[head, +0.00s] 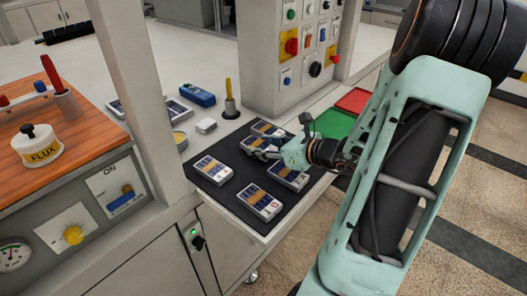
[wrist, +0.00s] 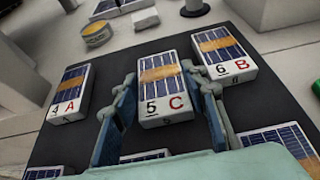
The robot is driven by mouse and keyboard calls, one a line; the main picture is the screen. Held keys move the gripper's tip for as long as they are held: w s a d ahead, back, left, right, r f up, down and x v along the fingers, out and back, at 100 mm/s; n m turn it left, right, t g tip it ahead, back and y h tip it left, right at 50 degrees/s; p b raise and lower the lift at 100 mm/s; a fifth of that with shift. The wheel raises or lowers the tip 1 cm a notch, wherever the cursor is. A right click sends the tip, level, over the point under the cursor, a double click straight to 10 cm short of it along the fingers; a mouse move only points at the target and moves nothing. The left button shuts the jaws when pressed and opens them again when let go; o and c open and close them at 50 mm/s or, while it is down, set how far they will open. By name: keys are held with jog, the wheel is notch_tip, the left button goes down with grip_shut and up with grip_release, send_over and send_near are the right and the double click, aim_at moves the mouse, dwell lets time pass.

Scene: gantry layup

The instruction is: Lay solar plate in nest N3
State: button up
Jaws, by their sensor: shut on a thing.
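My gripper (head: 268,154) is shut on a solar plate marked "5 C" (wrist: 162,85), a white block with a dark blue cell face and a tan band. In the wrist view its two fingers (wrist: 166,100) stand on either side of this plate. In the head view the held plate (head: 254,144) is partly hidden by the gripper. I cannot tell whether it is lifted clear of the black mat (head: 222,193). Plate "4 A" (wrist: 70,90) is to its left and plate "6 B" (wrist: 223,52) to its right. No mark N3 is readable in either view.
Further plates (head: 260,201) lie on the mat's near side. A green tray (head: 332,124) and a red tray (head: 354,101) lie beyond it to the right. A grey post (head: 140,95) and a control column (head: 275,60) rise close by. A cup with a yellow-handled tool (head: 230,106) stands behind.

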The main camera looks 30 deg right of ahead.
jog(key=shift+f, duration=0.25)
jog(key=shift+f, duration=0.15)
jog(key=o, duration=1.3)
jog(key=shift+o, duration=0.2)
